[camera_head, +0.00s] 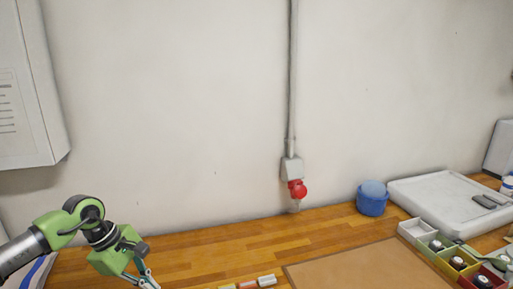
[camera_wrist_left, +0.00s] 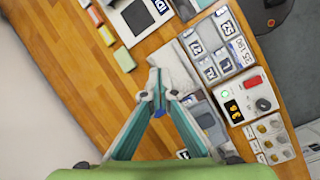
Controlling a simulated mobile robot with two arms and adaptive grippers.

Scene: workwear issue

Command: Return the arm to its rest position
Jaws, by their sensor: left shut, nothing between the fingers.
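My left arm comes in from the left in the head view, with its green and grey gripper (camera_head: 147,277) low over the left part of the wooden bench (camera_head: 190,245). In the left wrist view the two fingers of this gripper (camera_wrist_left: 158,98) meet at their tips, shut and empty. They point over a grey cloth-like item (camera_wrist_left: 174,62) and grey labelled trays on the bench; whether they touch anything cannot be told. My right gripper is in neither view.
A blue round tub (camera_head: 372,200), a white tray (camera_head: 447,203) and a divided box (camera_head: 459,262) stand at the right. A brown mat (camera_head: 350,270) lies centre front. A red-capped wall socket (camera_head: 297,188) is behind. In the wrist view, labelled grey bins (camera_wrist_left: 217,48) lie close by.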

